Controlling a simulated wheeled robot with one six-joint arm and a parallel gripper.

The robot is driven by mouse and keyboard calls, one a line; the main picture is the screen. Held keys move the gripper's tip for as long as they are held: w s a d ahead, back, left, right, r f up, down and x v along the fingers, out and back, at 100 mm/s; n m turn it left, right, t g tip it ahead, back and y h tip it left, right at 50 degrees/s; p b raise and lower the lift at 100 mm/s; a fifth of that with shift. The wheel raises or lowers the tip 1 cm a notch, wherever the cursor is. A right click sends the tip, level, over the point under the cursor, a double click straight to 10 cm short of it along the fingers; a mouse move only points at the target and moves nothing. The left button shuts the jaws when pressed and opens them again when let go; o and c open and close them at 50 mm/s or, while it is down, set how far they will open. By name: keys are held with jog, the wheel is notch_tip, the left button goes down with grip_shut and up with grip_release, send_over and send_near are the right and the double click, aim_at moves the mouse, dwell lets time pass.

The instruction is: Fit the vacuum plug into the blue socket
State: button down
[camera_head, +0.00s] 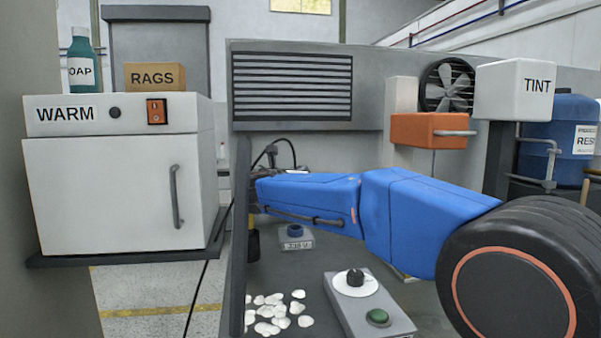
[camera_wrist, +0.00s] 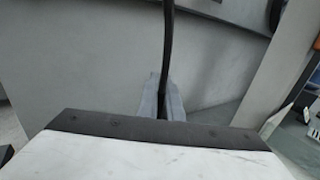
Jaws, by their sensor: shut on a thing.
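The blue socket (camera_head: 295,231) sits on a small grey box marked 230 V on the bench, in the head view. My gripper (camera_wrist: 163,102) shows in the wrist view with two grey fingers shut around the base of a black cord (camera_wrist: 168,40). The cord runs upward from between the fingers. The plug itself is mostly hidden by the fingers and my wrist housing. In the head view my blue arm reaches left, its end left of and above the socket. The fingertips are hard to make out there.
A control box (camera_head: 368,305) with a dial and green button stands right of white shells (camera_head: 272,315). A dark upright panel edge (camera_head: 238,250) borders the bench at left. The WARM cabinet (camera_head: 120,180) stands beyond it.

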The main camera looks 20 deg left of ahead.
jog(key=shift+f, duration=2.8)
jog(key=shift+f, duration=1.4)
jog(key=c, duration=1.8)
grip_release()
jog(key=shift+c, duration=0.2)
jog(key=shift+s, duration=0.1)
jog(key=s, duration=1.7)
jog(key=shift+d, duration=0.2)
jog(key=shift+s, duration=0.15)
